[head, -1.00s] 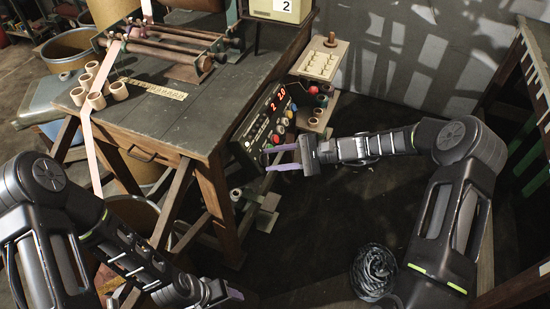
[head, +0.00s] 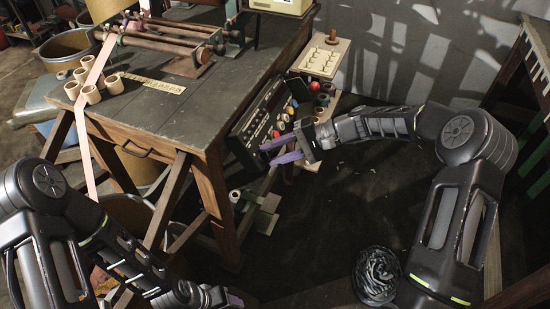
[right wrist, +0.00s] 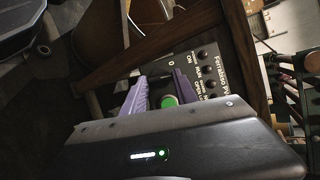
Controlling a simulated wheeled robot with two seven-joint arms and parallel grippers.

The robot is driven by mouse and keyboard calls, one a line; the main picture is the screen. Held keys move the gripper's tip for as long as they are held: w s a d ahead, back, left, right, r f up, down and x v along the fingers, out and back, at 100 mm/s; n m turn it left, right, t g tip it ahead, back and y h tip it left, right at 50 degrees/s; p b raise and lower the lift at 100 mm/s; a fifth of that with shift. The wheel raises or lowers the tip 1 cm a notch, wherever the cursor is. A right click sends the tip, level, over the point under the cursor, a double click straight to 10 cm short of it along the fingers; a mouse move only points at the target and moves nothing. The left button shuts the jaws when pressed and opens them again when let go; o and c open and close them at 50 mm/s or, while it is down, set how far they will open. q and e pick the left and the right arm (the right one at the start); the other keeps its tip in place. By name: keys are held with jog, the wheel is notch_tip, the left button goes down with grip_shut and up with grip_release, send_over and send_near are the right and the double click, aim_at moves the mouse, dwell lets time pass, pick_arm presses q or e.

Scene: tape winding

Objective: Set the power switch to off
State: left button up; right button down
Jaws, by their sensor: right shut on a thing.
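The control box (head: 258,118) hangs at the right side of the bench, with coloured buttons and a dark display. My right gripper (head: 263,155) is at the lower end of its face, purple fingers a little apart. In the right wrist view the fingertips (right wrist: 161,76) reach the panel (right wrist: 207,68) near a "0" mark and "ON" lettering. They are closed on the power switch, which is mostly hidden between them. A green button (right wrist: 168,101) shows between the fingers. My left gripper (head: 235,299) is low at the bottom edge, its jaws unclear.
The wooden bench (head: 150,110) carries rollers and several cardboard cores (head: 88,93). A pale rack (head: 322,58) with small pegs stands beyond the box. A coil of dark material (head: 376,275) lies on the floor.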

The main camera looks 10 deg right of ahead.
jog(key=shift+a+r+n+h+b, duration=0.15)
jog(key=shift+n+h+b, duration=0.85)
jog(key=shift+n, duration=0.85)
jog(key=shift+r+n+h+b, duration=0.1)
jog(key=shift+n+h+b, duration=0.5)
jog(key=shift+n+b, duration=1)
jog(key=shift+n, duration=0.35)
jog(key=c, duration=1)
grip_release()
jog(key=shift+o, duration=0.2)
jog(key=shift+r, duration=0.15)
jog(key=p+v, duration=0.1)
jog(key=v, duration=0.6)
jog(key=shift+d+r, duration=0.2)
jog(key=shift+d, duration=0.1)
jog(key=shift+w, duration=0.1)
